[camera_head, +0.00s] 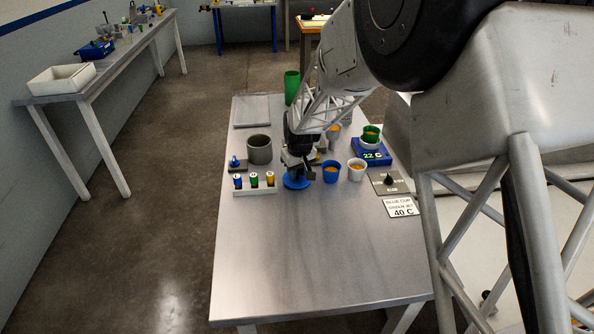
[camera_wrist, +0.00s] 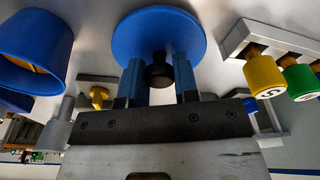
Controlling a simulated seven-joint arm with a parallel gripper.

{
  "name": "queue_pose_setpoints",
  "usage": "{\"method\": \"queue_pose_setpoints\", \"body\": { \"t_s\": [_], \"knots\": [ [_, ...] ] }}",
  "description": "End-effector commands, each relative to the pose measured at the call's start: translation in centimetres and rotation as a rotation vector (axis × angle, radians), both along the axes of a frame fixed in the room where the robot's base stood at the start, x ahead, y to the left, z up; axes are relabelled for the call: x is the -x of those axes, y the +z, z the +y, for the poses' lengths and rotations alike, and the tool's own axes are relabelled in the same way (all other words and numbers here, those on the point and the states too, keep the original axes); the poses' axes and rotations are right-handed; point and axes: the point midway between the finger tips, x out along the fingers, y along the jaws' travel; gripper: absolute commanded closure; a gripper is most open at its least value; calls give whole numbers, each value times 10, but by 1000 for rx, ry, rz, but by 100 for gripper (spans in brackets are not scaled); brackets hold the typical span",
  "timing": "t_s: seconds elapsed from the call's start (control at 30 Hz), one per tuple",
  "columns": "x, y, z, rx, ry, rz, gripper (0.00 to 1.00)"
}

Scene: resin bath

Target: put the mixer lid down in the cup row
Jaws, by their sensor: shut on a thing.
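The mixer lid is a round blue disc (camera_head: 296,182) with a black knob; in the wrist view its blue face (camera_wrist: 158,30) and knob (camera_wrist: 158,72) show. My gripper (camera_head: 298,166) is shut on the knob, one blue finger on each side, as the wrist view (camera_wrist: 158,82) shows. The lid is flat and low over the table, left of a blue cup (camera_head: 331,173) and right of the vial rack. A white cup (camera_head: 357,171) stands right of the blue one; both hold orange contents. I cannot tell whether the lid touches the table.
A white rack (camera_head: 256,191) with coloured vials stands close on the left, a grey pot (camera_head: 259,150) behind it. A blue hot plate (camera_head: 371,153) reading 22 C carries a white and green cup. A dial panel (camera_head: 389,182) and a "40 C" card (camera_head: 401,206) lie right. The table front (camera_head: 310,260) is clear.

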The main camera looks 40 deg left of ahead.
Motion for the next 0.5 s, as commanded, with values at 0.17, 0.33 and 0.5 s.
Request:
{"method": "queue_pose_setpoints", "body": {
  "t_s": [0.17, 0.33, 0.5],
  "knots": [
    [0, -1, 0, 0, 0, 0, 50],
    [0, -1, 0, 0, 0, 0, 46],
    [0, 0, 0, 0, 0, 0, 46]
  ]
}}
